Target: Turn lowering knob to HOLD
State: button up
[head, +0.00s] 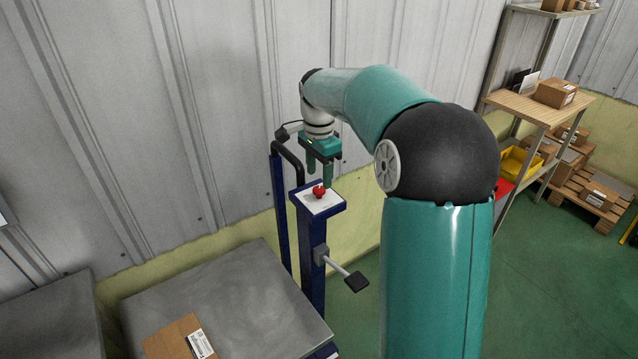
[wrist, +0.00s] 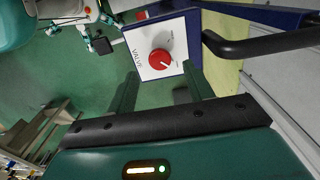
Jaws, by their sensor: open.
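The red lowering knob (head: 319,191) sits on a white plate (head: 328,206) on top of a blue post (head: 313,275). In the wrist view the knob (wrist: 160,59) is round and red with a white pointer mark. The plate (wrist: 178,31) there reads VALVE along one edge; the smaller lettering is too small to read. My gripper (head: 320,181) points down over the post, close to the knob. In the wrist view its two fingers (wrist: 160,92) are apart with nothing between them, and the knob lies just beyond their tips.
A dark bent handle (head: 290,155) rises beside the post, near my gripper. A pedal (head: 355,282) sticks out from the post. A grey platform (head: 235,300) with a cardboard box (head: 178,338) stands at lower left. Shelves (head: 535,105) with boxes stand at right. The wall is close behind.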

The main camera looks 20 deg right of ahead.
aim_at(319, 189)
jog(key=shift+f, duration=1.95)
jog(key=c, duration=1)
jog(key=shift+o, duration=0.2)
